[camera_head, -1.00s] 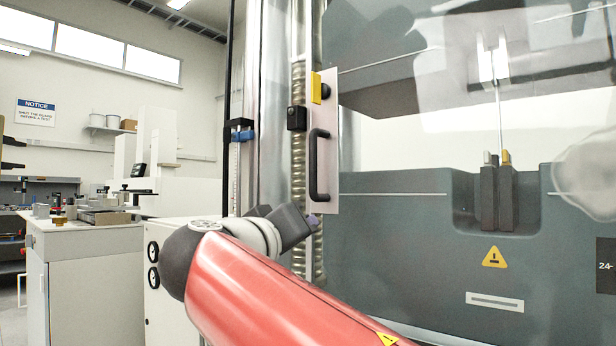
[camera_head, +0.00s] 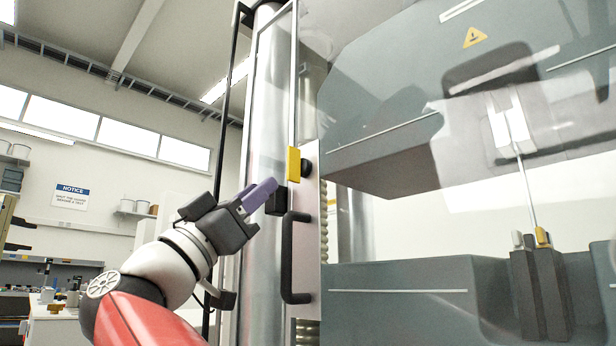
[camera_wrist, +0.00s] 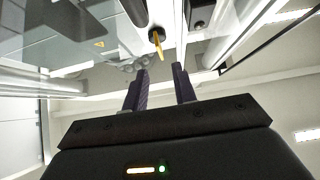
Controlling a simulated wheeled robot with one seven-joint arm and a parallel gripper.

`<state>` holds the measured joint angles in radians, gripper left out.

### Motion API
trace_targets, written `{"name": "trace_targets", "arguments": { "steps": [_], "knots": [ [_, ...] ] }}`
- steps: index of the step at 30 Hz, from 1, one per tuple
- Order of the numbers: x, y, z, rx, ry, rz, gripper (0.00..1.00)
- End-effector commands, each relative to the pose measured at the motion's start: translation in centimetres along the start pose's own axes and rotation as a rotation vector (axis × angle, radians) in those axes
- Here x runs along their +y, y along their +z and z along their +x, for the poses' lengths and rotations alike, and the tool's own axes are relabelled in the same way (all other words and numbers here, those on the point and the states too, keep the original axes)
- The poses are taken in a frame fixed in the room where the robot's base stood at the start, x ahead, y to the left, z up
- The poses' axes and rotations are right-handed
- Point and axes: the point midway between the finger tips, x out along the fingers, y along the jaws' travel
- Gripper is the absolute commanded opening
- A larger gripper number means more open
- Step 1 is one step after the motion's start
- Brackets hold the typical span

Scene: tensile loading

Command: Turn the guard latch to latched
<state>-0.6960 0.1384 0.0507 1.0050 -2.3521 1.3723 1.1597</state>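The guard latch is a yellow lever (camera_head: 293,169) on a black knob (camera_head: 307,169), near the top of the guard door's pale edge plate. The lever stands roughly upright. A black block (camera_head: 276,202) sits just below and left of it. My gripper (camera_head: 264,188) is raised left of the latch, its purple fingers pointing toward it. In the wrist view the two fingers (camera_wrist: 160,78) are apart with nothing between them. The yellow lever (camera_wrist: 158,48) shows beyond the fingertips there. I cannot tell the exact remaining gap.
A black door handle (camera_head: 290,258) projects just below the latch, close to my gripper. The clear guard (camera_head: 400,150) covers the grey testing machine at the right. A metal column stands behind the latch. Free air lies left of my gripper.

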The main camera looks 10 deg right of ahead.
Motion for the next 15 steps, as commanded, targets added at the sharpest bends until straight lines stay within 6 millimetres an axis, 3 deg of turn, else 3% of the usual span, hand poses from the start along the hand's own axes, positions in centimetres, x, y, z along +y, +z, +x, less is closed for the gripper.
{"name": "trace_targets", "arguments": {
  "steps": [5, 15],
  "knots": [
    [0.0, -0.3, 1.5, 0.004, 0.005, 0.003, 0.27],
    [0.0, -0.3, 6.7, 0.004, 0.004, 0.0, 0.27]
  ]
}}
